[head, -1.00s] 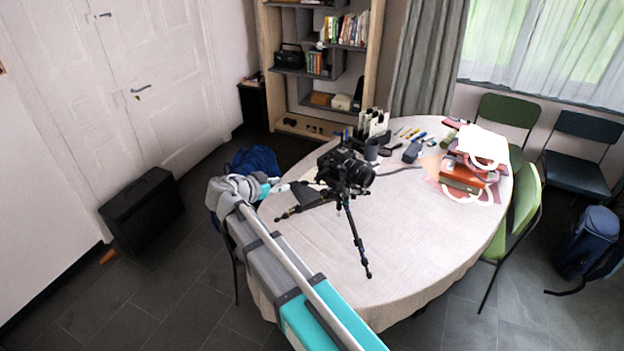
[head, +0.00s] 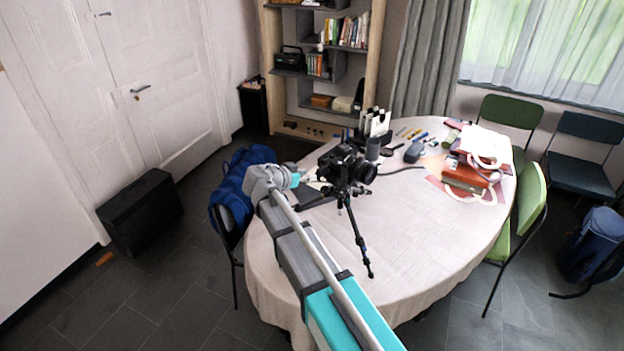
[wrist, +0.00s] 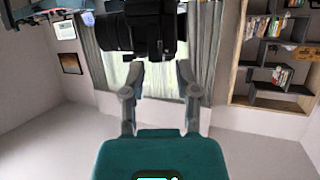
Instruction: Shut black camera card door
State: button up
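The black camera (head: 345,166) sits on a small black tripod (head: 356,236) on the round table, with its lens facing right in the head view. In the wrist view the camera (wrist: 150,30) fills the top middle, just beyond my fingertips. Its card door cannot be made out in either view. My gripper (wrist: 160,72) is open and empty, its two grey fingers apart, with curtain and window showing between them. In the head view my wrist is just left of the camera, and the fingers are too small to make out there. I cannot tell whether they touch the camera.
A dark cup (head: 373,149), an upright holder (head: 376,126), pens and a red-orange bag (head: 466,178) lie behind and right of the camera. Chairs stand around the table.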

aim_at(322, 173)
jog(key=shift+x, duration=1.15)
